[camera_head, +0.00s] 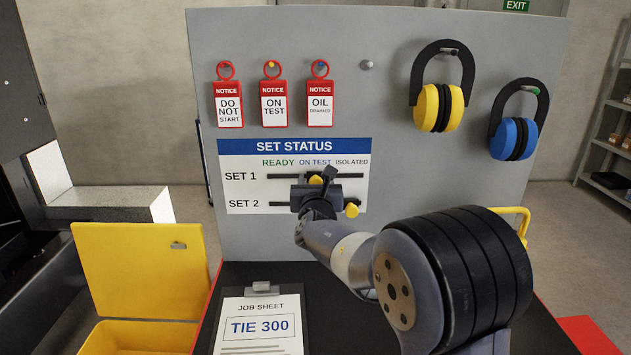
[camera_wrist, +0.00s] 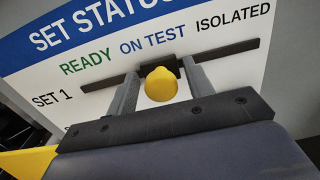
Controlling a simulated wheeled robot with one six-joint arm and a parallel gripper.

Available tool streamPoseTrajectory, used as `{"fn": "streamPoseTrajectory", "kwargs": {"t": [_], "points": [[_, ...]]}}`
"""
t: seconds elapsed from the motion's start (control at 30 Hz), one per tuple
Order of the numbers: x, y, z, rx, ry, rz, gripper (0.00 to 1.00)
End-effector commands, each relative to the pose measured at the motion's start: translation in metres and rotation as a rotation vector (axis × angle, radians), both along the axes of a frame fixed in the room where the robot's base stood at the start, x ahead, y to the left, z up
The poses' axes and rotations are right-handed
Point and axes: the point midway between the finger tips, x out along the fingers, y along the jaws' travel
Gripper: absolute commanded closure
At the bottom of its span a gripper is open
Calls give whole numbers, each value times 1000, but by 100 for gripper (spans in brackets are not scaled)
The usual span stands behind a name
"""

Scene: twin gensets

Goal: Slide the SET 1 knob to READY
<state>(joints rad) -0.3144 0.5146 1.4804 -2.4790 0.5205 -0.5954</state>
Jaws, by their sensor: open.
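The SET STATUS panel (camera_head: 240,192) is on the upright grey board. Its SET 1 slot (camera_head: 285,176) runs under the words READY, ON TEST and ISOLATED. The yellow SET 1 knob (camera_head: 316,180) sits about mid-slot, below ON TEST, partly hidden by my gripper (camera_head: 317,186). In the wrist view the knob (camera_wrist: 161,85) is between the two fingers of my gripper (camera_wrist: 159,72), with a gap visible on each side. The gripper is open around it. READY (camera_wrist: 88,62) is to the knob's left. I cannot tell how far the fingertips are from the panel.
The yellow SET 2 knob (camera_head: 351,210) sits below, under ISOLATED. Red tags (camera_head: 273,105) and two pairs of earmuffs (camera_head: 437,107) hang above. A clipboard (camera_head: 262,322) lies on the dark top. A yellow box (camera_head: 140,335) with its lid raised is at left.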

Motion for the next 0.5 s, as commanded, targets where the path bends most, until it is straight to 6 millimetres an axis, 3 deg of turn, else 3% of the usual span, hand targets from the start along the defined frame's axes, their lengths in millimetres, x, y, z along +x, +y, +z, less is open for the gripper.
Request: {"fn": "streamPoseTrajectory", "kwargs": {"t": [0.17,0.5], "points": [[0,0,0,0,0,0,51],[0,0,0,0,1,0,78]]}}
